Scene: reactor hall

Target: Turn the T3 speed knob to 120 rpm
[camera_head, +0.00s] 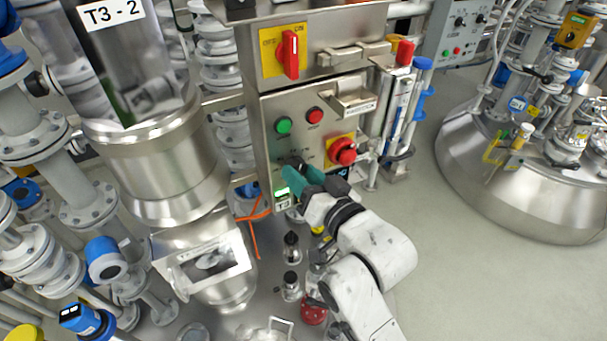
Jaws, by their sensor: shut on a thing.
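The T3 control panel (273,149) is a grey steel box in the middle of the view, with a "T3" label (284,204) at its lower edge. The dark speed knob (297,162) sits low on its face, mostly hidden by my gripper. My gripper (300,173), with teal fingers, is shut on the knob. The knob's pointer and scale cannot be read.
A red switch handle (291,54) sits higher. Bottles (291,249) stand below; open floor (450,280) lies right.

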